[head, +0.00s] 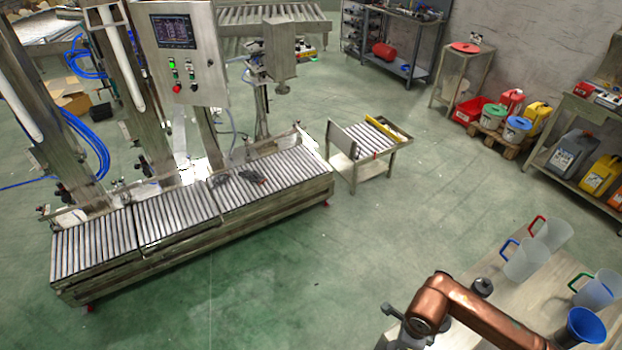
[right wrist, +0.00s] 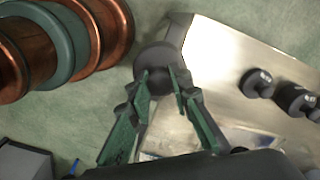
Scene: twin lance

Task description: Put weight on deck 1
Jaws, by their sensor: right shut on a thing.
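My right gripper (right wrist: 160,73) is shut on a dark grey round weight (right wrist: 155,57), held at its fingertips in the right wrist view. The weight overlaps the corner of the steel table and the green floor; its height above them cannot be told. In the head view my copper right arm reaches in at the bottom right. The roller scale line has a left deck (head: 92,243), a middle deck (head: 178,217) and a right deck (head: 275,180); no number on them is readable. My left gripper is not in view.
Small dark weights (right wrist: 258,82) stand on the steel table (right wrist: 225,75). Jugs (head: 525,262) and a blue funnel (head: 585,326) stand on it too. Dark items (head: 250,177) lie on the right deck. Open green floor (head: 330,255) separates table and scale line.

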